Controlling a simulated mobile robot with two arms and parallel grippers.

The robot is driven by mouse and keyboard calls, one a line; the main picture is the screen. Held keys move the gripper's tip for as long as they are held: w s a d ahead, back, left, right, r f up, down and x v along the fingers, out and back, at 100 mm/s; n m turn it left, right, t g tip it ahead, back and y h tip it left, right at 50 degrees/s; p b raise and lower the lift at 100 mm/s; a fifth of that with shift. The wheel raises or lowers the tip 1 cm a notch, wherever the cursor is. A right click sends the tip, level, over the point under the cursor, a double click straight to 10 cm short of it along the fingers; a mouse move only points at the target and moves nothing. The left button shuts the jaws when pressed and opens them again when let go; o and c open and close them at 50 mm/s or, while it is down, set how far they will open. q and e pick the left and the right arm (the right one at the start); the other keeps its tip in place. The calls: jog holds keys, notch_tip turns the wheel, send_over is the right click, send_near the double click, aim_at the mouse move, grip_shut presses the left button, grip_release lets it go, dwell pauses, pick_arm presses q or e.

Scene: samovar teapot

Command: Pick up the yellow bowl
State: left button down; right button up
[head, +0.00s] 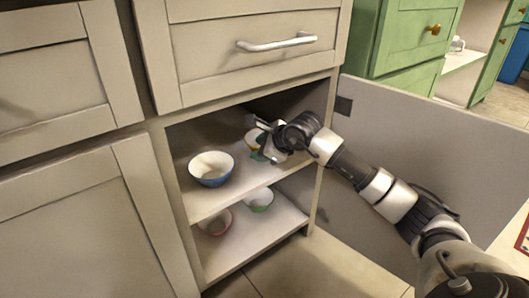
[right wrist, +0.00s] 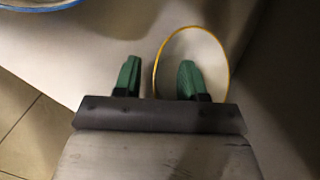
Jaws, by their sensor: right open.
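The yellow bowl (head: 252,138) sits on the upper shelf inside the open cabinet, partly hidden by my right gripper (head: 268,152). In the right wrist view the bowl (right wrist: 205,48) shows as a pale inside with a yellow rim. My right gripper (right wrist: 157,72) is open. Its two green fingers straddle the near side of the rim: the right finger overlaps the bowl's inside and the left finger is outside. I cannot tell whether either finger touches the bowl. My left gripper is not in view.
A blue bowl (head: 211,180) stands on the same shelf (head: 235,192), to the left. A red bowl (head: 214,222) and a green bowl (head: 259,203) are on the shelf below. The open cabinet door (head: 440,150) is behind my right arm. A closed drawer (head: 250,50) is above.

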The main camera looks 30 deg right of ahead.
grip_shut()
jog(key=shift+r, duration=0.2)
dwell(0.3)
